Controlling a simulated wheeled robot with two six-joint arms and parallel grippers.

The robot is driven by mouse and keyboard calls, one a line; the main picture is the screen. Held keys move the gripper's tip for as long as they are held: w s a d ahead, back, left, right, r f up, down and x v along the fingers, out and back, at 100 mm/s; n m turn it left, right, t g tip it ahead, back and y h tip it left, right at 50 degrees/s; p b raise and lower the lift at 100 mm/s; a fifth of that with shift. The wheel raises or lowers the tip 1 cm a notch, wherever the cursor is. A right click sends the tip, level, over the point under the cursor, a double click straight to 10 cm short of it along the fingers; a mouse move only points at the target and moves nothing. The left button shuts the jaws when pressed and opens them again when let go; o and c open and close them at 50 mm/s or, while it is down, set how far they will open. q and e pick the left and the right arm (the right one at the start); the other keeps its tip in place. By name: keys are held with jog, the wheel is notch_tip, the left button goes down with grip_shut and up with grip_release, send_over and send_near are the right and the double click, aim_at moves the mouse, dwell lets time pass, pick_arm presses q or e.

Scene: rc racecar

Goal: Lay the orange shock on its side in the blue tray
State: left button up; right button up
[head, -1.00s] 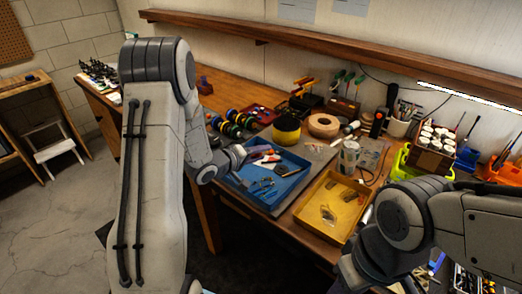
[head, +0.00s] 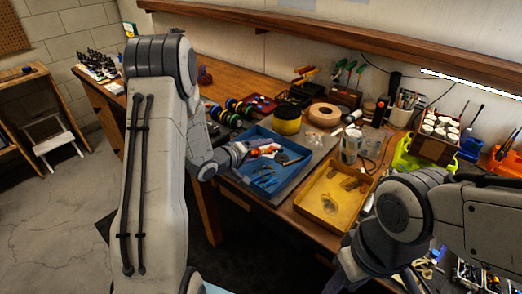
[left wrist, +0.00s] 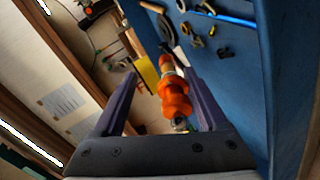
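The orange shock (left wrist: 174,92) shows in the left wrist view between my left gripper's two dark fingers (left wrist: 160,75). It lies closer to the right finger, and a gap shows between it and the left finger. Its silver end is toward the palm. In the head view the orange shock (head: 261,152) is at the left gripper's tip (head: 250,153), over or in the far left part of the blue tray (head: 287,178). I cannot tell whether it touches the tray floor. The left gripper looks open around it. My right gripper is not in view; only its arm shows.
The blue tray holds several small blue and dark parts. A yellow tray (head: 313,206) stands to its right, with a can (head: 350,148) behind. A yellow-black round tin (head: 287,121) and a tape roll (head: 324,115) stand behind the blue tray.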

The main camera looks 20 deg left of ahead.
pick_arm(q)
jog(key=v, duration=1)
jog(key=shift+s+a+r+b, duration=0.15)
jog(key=shift+s+b, duration=0.1)
jog(key=shift+b, duration=0.05)
dwell(0.4)
